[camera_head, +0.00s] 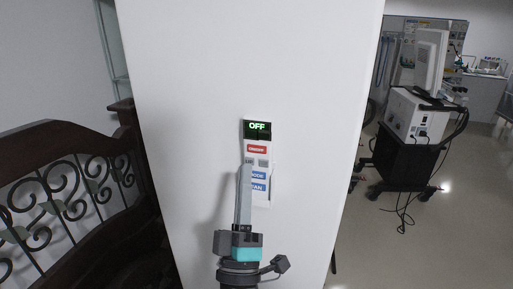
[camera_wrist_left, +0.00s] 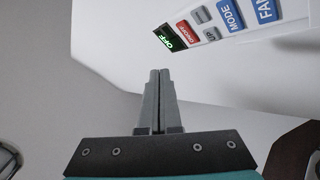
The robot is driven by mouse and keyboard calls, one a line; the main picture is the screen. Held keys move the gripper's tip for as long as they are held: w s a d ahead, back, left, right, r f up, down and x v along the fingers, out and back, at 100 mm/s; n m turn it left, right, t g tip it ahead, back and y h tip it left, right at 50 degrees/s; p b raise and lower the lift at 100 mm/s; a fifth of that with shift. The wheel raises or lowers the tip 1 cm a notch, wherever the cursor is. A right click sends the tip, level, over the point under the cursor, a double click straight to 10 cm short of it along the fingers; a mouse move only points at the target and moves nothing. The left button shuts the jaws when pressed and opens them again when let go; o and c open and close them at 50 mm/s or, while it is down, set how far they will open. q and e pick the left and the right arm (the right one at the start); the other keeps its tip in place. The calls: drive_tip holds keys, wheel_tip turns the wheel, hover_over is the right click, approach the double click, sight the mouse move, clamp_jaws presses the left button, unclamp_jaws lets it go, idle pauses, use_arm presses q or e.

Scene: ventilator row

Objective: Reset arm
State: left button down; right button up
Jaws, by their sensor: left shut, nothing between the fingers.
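A control panel (camera_head: 257,147) sits on a tall white surface in the middle of the head view. Its small display reads OFF in green, with a red button and grey and blue buttons below. My left gripper (camera_head: 246,168) reaches up in front of the panel's lower left part and covers part of its buttons. In the left wrist view the fingers (camera_wrist_left: 159,73) are together with nothing between them, and the panel (camera_wrist_left: 208,28) shows at upper right, apart from the fingertips. My right gripper is not in view.
A dark wooden frame with curled metalwork (camera_head: 62,190) stands at the left. At the right, a wheeled cart with a medical machine (camera_head: 412,115) stands on open floor (camera_head: 440,235), with cables hanging down.

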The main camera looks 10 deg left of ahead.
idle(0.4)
